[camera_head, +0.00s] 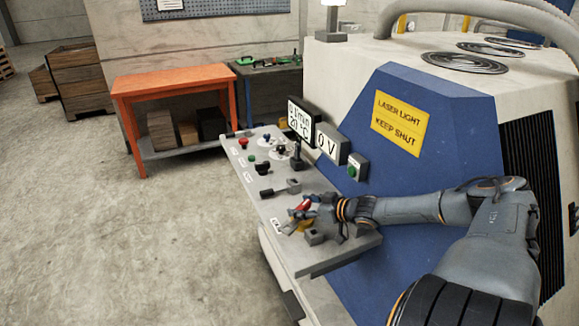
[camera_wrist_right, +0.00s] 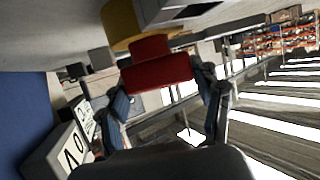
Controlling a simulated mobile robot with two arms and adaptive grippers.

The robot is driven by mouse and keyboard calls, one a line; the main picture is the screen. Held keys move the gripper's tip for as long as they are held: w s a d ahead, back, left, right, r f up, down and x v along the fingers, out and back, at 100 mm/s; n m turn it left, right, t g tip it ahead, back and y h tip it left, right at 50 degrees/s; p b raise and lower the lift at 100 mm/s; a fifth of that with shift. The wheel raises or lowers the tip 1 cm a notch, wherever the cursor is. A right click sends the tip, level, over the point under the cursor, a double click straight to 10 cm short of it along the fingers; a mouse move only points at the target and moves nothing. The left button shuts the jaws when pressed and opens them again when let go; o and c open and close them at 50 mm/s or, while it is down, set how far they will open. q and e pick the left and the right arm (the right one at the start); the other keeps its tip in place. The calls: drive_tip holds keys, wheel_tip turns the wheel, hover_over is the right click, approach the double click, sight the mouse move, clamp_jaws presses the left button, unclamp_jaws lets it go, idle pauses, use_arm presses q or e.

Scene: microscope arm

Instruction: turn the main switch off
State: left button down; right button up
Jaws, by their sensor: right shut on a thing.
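The main switch has a red handle (camera_head: 302,205) on a yellow base (camera_head: 304,226), at the near end of the grey control panel (camera_head: 268,209). In the right wrist view the red handle (camera_wrist_right: 158,73) sits between my two fingers, with the yellow base (camera_wrist_right: 122,22) behind it. My right gripper (camera_head: 312,211) comes in from the right and is shut on the red handle, partly hiding the switch in the head view. Its fingers also show in the right wrist view (camera_wrist_right: 165,88). The handle's exact angle is hard to tell. My left gripper is not in view.
The panel also carries a black lever (camera_head: 280,189), a red button (camera_head: 243,142) and several knobs. Small displays (camera_head: 327,145) and a green button (camera_head: 351,171) stand along its back, beside the blue housing (camera_head: 420,95). An orange table (camera_head: 172,80) stands behind; floor at left is clear.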

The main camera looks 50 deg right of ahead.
drive_tip(key=shift+s+f, duration=0.15)
drive_tip(key=shift+f, duration=0.15)
drive_tip(key=shift+y, duration=0.3)
drive_tip(key=o, duration=1.7)
drive_tip(key=shift+r, duration=0.1)
drive_tip(key=shift+w+r, duration=0.1)
drive_tip(key=shift+w, duration=0.1)
